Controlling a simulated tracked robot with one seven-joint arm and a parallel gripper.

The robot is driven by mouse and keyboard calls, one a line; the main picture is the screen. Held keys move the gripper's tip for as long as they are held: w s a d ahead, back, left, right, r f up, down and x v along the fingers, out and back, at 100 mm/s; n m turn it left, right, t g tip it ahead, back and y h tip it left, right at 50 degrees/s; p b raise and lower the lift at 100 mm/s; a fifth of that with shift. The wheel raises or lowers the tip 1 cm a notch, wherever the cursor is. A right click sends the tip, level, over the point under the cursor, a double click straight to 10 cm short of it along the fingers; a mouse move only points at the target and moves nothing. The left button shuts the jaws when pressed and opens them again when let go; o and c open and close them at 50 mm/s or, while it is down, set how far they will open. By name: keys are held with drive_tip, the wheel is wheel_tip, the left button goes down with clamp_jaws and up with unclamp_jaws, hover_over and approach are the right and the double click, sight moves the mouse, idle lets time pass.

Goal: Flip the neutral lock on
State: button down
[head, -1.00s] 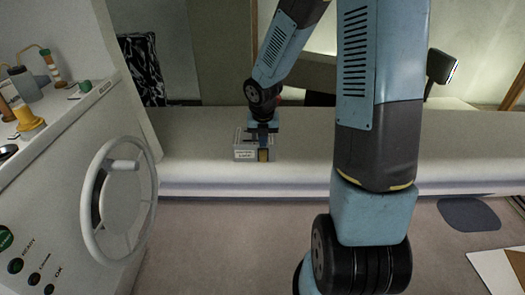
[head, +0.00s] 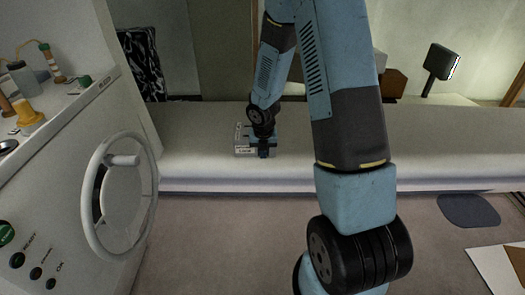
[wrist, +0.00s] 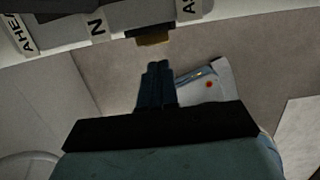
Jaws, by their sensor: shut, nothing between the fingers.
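A small grey box (head: 240,141) with a white label on its front sits on the pale bench, at the middle of the head view. The label is too small to read surely. My gripper (head: 263,156) is at the right part of the box's front and hides it. In the wrist view my gripper (wrist: 158,66) is shut and empty, its dark fingers together. Just beyond the fingertips is a small amber-brown piece (wrist: 152,41) under a dark mount, with a gap seen between. I cannot tell surely whether it is the neutral lock.
A white handwheel (head: 97,205) stands on the left console. The bench (head: 430,135) is clear to the right. A dark lamp (head: 438,68) stands behind.

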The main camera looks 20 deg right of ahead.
drive_tip(key=shift+w+d+f, duration=0.15)
drive_tip(key=shift+w+f, duration=0.1)
drive_tip(key=shift+w, duration=0.2)
drive_tip(key=shift+w+d+f, duration=0.15)
drive_tip(key=shift+w+f, duration=0.05)
drive_tip(key=shift+w, duration=0.2)
drive_tip(key=shift+f, duration=0.75)
drive_tip(key=shift+w, duration=0.15)
drive_tip(key=shift+d+r, duration=0.1)
drive_tip(key=shift+w+r, duration=0.1)
drive_tip(key=shift+r, duration=0.7)
